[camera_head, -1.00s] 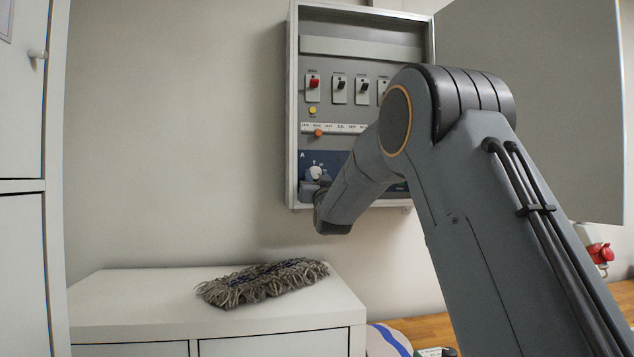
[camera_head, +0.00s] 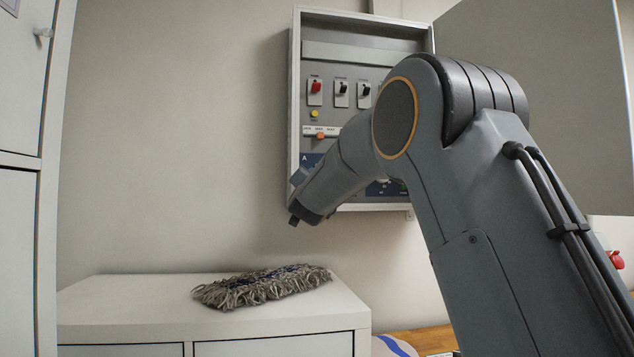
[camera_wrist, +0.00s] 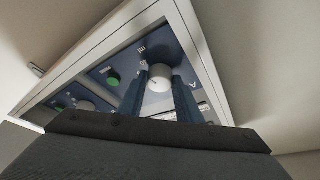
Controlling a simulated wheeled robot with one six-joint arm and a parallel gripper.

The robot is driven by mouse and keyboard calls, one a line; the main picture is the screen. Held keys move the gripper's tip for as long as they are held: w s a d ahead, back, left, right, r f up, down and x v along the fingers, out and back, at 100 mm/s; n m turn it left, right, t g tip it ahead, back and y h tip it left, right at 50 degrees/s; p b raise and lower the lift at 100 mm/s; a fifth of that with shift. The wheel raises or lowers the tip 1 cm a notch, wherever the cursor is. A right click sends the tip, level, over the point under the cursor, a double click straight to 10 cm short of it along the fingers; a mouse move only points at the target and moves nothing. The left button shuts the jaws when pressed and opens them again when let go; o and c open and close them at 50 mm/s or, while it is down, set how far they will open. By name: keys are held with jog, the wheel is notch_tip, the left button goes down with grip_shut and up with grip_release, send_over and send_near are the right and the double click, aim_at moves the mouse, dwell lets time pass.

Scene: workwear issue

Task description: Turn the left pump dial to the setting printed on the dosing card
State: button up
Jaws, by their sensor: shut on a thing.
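The left pump dial (camera_wrist: 158,72) is a round white-grey knob on the blue panel marked A (camera_wrist: 178,52). In the wrist view the two blue fingers of my gripper (camera_wrist: 158,80) are on either side of it, shut on it. The dial's pointer and scale are too small to read. I cannot identify a dosing card in either view.
The panel sits in a grey wall cabinet (camera_head: 295,110) with several switches and an orange knob (camera_head: 320,135). The wrist view shows a green button (camera_wrist: 113,79) and a second dial (camera_wrist: 85,105). A grey mop head (camera_head: 262,287) lies on the white cabinet top (camera_head: 130,297) below.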

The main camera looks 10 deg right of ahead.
dwell(0.5)
jog(key=o, duration=1)
jog(key=shift+o, duration=0.2)
jog(key=b+v, duration=0.2)
jog(key=v, duration=0.6)
jog(key=shift+r, duration=0.1)
